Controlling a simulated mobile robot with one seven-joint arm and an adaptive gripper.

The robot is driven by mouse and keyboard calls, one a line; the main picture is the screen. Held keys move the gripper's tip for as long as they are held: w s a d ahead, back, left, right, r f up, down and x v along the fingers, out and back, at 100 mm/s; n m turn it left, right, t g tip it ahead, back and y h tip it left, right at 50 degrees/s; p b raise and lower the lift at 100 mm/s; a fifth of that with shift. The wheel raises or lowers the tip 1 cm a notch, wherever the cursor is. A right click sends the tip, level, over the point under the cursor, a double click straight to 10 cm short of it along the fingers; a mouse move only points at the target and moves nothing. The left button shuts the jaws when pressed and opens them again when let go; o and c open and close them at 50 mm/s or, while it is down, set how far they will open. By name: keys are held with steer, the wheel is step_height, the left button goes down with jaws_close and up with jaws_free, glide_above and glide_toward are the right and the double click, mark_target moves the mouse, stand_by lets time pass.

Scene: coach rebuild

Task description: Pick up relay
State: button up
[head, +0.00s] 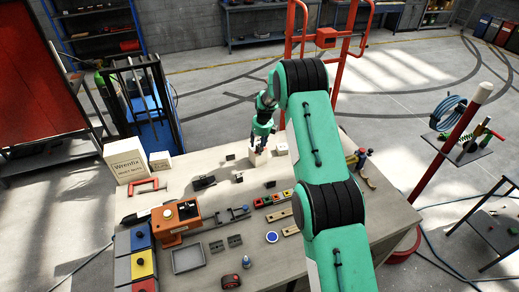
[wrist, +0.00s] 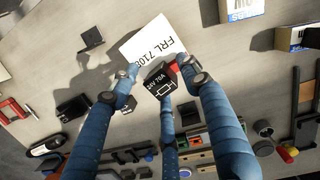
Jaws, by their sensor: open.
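The relay (wrist: 160,86), a small black block with white print reading 24V 70A, sits between my fingers in the wrist view. My gripper (wrist: 161,82) is open, with a blue finger on each side of the relay and a third finger below it. I cannot tell whether any finger touches it. A white piece (wrist: 152,42) printed FRL 710 lies just beyond the relay, partly covered by my fingers. In the head view my gripper (head: 260,143) hangs low over the back of the workbench, above a white block (head: 258,158). The relay cannot be made out there.
Small black parts (head: 204,183) lie on the workbench (head: 220,203) near the gripper. A small white box (head: 281,149) stands close on its right. An orange device (head: 180,222), a grey tray (head: 188,257) and a red clamp (head: 146,187) are farther left.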

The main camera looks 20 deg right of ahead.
steer(key=shift+c, duration=0.5)
jaws_close()
steer(key=shift+r, duration=0.2)
steer(key=shift+r+b, duration=0.4)
steer(key=shift+r, duration=0.5)
steer(key=shift+s+r, duration=0.35)
steer(key=shift+r, duration=0.3)
steer(key=s+a+r+b, duration=0.1)
steer(key=s+a+b, duration=0.1)
steer(key=s, duration=1.3)
steer(key=shift+a+r+b, duration=0.25)
steer(key=shift+b, duration=0.2)
